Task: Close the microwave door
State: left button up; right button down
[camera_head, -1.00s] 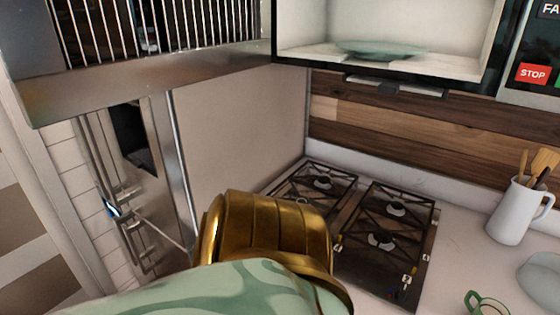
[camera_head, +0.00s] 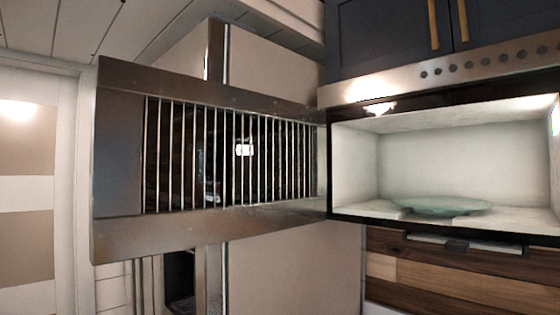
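The microwave door (camera_head: 120,165) stands wide open, swung out to the left of the microwave. It is a steel frame with a dark window behind vertical bars. The microwave's lit cavity (camera_head: 420,165) is open to view at the right, with a greenish glass turntable plate (camera_head: 445,206) on its floor. The door's left end is the nearer, free edge, and its right end meets the cavity's left side. Neither of my grippers shows in the view, and nothing of mine touches the visible part of the door.
Dark cabinets (camera_head: 385,35) with brass handles are above the microwave. A wood-plank backsplash (camera_head: 430,283) is below it. A tall pale panel (camera_head: 290,270) and a steel appliance (camera_head: 180,280) stand behind and below the door.

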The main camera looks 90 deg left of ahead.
aim_at(178, 162)
jog(key=k+j+u, duration=0.35)
jog(key=j+u, duration=0.15)
jog(key=j, duration=0.2)
jog(key=k+j+u, duration=0.25)
jog(key=j, duration=0.2)
jog(key=i+l, duration=0.05)
jog(key=i, duration=0.05)
